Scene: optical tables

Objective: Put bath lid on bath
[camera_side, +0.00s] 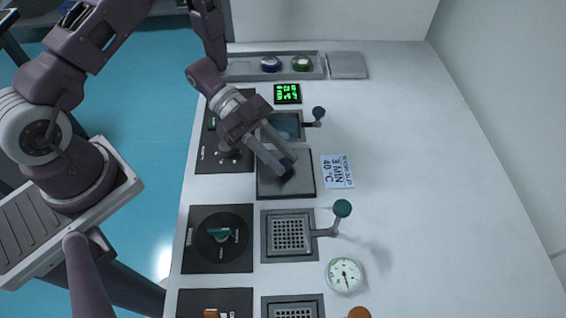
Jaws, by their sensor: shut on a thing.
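The bath lid (302,184) is a flat dark grey square plate in the middle of the side view. My gripper (286,166) reaches over it from the upper left and is shut at its middle, on the lid's handle, which the fingers hide. I cannot tell whether the lid rests on the table or is slightly raised. The bath (290,124), a grey-rimmed square basin with teal liquid, lies just behind the lid. It is uncovered, and my gripper hides its left part.
A white "3 min 40 °C" card (337,171) lies right of the lid. A green-knobbed basket (288,234) and a round dial (344,275) are in front. A timer (287,93) and a long tray (240,70) are behind. The table's right side is clear.

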